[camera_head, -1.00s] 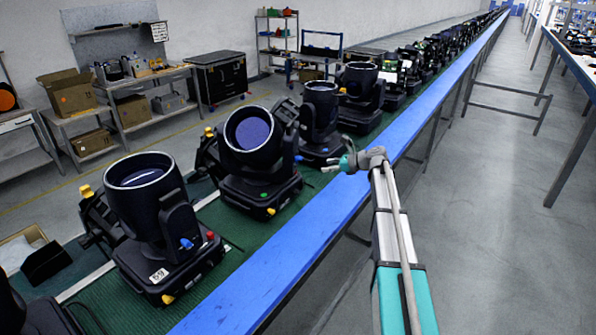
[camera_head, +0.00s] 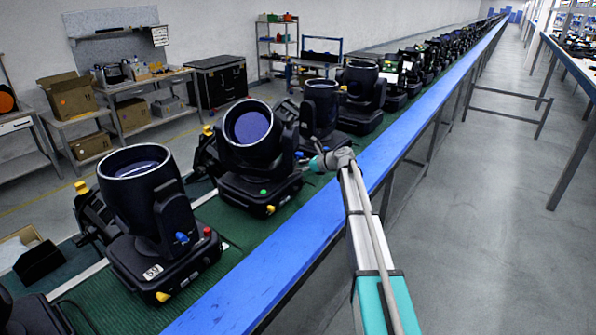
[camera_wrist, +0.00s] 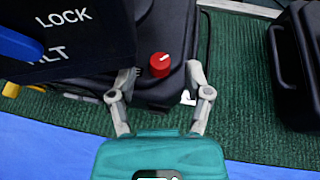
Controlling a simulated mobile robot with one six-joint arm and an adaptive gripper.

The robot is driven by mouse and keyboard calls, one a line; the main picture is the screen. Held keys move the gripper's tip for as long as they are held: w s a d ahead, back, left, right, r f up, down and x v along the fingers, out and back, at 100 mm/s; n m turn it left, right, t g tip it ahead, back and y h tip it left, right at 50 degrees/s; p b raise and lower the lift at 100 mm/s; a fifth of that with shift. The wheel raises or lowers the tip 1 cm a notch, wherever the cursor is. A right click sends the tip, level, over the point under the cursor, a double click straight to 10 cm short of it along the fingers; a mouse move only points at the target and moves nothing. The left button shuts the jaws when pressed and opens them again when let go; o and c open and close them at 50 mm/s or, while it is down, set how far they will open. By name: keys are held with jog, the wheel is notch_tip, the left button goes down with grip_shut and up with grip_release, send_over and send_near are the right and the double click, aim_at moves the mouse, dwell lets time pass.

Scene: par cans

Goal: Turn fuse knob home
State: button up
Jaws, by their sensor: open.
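In the wrist view a round red knob (camera_wrist: 160,65) with a white line on top sits on the black base (camera_wrist: 158,90) of a par can. The line points up and to the right. My gripper (camera_wrist: 163,72) is open, one finger on each side of the knob in the picture. I see no finger touching it, and cannot tell the height of the fingertips over it. In the head view my gripper (camera_head: 317,163) is at the lower front of the third par can (camera_head: 321,110), whose knob I cannot make out there.
A black panel lettered LOCK and TILT (camera_wrist: 60,25), with a blue lever (camera_wrist: 18,45), rises left of the knob. Another black base (camera_wrist: 300,70) stands to the right. Par cans line the green belt (camera_head: 225,222), edged by a blue rail (camera_head: 300,245).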

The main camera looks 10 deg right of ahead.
jog(key=shift+w+a+f, duration=0.2)
jog(key=shift+w+a, duration=0.05)
jog(key=shift+a, duration=0.15)
jog(key=shift+c, duration=0.3)
grip_shut()
